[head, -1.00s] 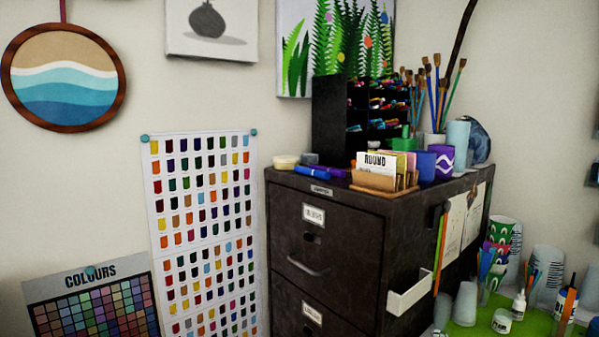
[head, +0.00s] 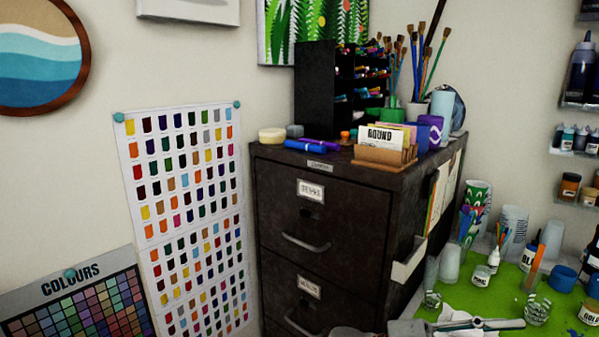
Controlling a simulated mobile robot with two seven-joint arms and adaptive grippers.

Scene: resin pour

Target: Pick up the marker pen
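A blue marker pen (head: 305,145) lies on top of the dark filing cabinet (head: 325,205), near its front left edge. A purple pen (head: 326,144) lies just behind it, partly hidden; I cannot tell which one is meant. A grey gripper (head: 500,323), apparently my left one, shows at the bottom edge, low in front of the green mat and well apart from the pens. Its opening is not clear. My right gripper is not seen.
On the cabinet, a wooden card holder (head: 385,157), a cream tub (head: 272,135), a black pen rack (head: 315,88) and brushes (head: 420,65) stand around the pens. A white tray (head: 408,262) juts from the cabinet's side. Cups and bottles crowd the green mat (head: 490,302).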

